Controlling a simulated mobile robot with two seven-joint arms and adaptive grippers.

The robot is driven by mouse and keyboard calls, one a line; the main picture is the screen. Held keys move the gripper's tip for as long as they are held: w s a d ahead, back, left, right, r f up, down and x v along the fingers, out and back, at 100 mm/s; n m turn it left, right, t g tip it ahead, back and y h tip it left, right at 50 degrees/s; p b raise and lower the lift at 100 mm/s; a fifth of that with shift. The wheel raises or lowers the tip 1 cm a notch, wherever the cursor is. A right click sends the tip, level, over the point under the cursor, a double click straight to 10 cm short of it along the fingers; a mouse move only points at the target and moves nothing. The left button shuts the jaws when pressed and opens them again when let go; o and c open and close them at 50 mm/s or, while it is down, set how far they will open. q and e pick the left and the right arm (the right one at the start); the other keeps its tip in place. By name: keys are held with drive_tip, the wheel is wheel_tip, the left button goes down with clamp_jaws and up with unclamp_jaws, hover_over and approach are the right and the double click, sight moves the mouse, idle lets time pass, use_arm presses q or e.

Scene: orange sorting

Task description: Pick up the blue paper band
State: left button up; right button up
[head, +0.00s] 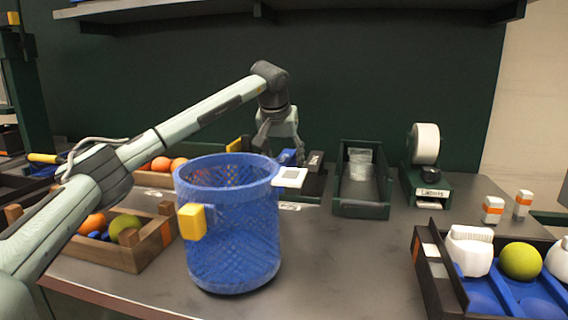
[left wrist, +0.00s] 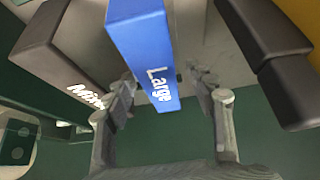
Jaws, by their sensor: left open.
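The blue paper band (left wrist: 140,40), a long blue piece marked "Large", shows in the left wrist view. In the head view a small blue part of it (head: 287,157) shows at the back, behind the blue basket. My left gripper (head: 279,146) reaches down over it from the left. In the left wrist view the fingers of my left gripper (left wrist: 163,80) are open, one on each side of the band's near end. I cannot tell whether they touch it. My right gripper is out of view.
A dark piece marked "Mini" (left wrist: 62,52) and another dark piece (left wrist: 268,45) flank the band. The blue mesh basket (head: 232,245) stands in front. A green bin with clear cups (head: 362,208) and a label dispenser (head: 428,183) stand to the right. The front middle table is clear.

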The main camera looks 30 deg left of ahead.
use_arm(q)
drive_tip(key=shift+f, duration=0.2)
drive_tip(key=shift+c, duration=0.5)
drive_tip(key=c, duration=0.8)
